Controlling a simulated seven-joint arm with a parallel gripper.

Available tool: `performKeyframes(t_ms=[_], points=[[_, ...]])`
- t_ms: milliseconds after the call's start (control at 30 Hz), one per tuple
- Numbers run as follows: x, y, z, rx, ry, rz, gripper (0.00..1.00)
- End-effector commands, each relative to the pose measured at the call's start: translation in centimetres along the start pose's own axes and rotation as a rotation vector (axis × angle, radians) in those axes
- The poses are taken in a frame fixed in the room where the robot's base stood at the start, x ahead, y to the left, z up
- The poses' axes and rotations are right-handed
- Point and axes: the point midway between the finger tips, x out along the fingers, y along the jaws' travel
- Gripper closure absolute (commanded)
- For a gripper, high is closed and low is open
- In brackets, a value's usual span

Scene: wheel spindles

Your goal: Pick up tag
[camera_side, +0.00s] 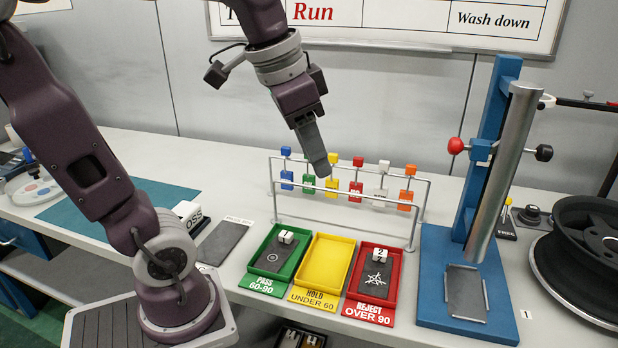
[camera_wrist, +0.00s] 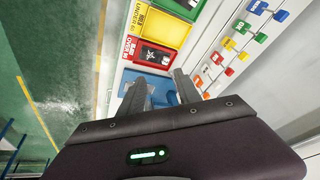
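Colored tags hang in a row on a white wire rack (camera_side: 300,218): a blue tag (camera_side: 287,180), a green tag (camera_side: 308,183), a yellow tag (camera_side: 332,188), a red tag (camera_side: 355,189), a white tag (camera_side: 380,194) and an orange tag (camera_side: 405,200). Each has a matching cube on top. My gripper (camera_side: 322,172) is above the rack, its tip near the green and yellow tags in the picture; contact cannot be judged. In the wrist view my gripper (camera_wrist: 160,80) has its fingers apart with nothing between them. The tags show right of the fingers there.
Green (camera_side: 261,276), yellow (camera_side: 323,264) and red (camera_side: 393,285) trays stand before the rack. Dark plates with white cubes lie in the green and red ones. A blue stand (camera_side: 440,300) with a tall metal cylinder (camera_side: 505,165) and a black wheel (camera_side: 590,245) are right.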

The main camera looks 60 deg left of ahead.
Motion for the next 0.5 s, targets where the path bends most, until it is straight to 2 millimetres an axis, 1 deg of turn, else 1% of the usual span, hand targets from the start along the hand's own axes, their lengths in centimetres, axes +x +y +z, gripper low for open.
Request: performKeyframes(t_ms=[33,67,100,167,200,267,300,333,400,500], points=[[0.7,-3.5,-3.0,0.043,-0.051,0.001,0.6],[1.2,-5.7,-4.5,0.084,-0.079,0.005,0.6],[2.1,-8.8,-6.1,0.141,-0.117,0.015,0.6],[4.0,-13.8,-7.9,0.225,-0.169,0.038,0.6],[5.5,-17.0,-8.5,0.282,-0.201,0.057,0.6],[7.9,-21.5,-8.6,0.365,-0.241,0.091,0.6],[9.4,-24.1,-8.2,0.415,-0.262,0.115,0.6],[10.5,-25.7,-7.9,0.45,-0.274,0.132,0.6],[12.5,-28.6,-6.8,0.517,-0.296,0.167,0.6],[14.2,-30.8,-5.7,0.577,-0.309,0.199,0.6]])
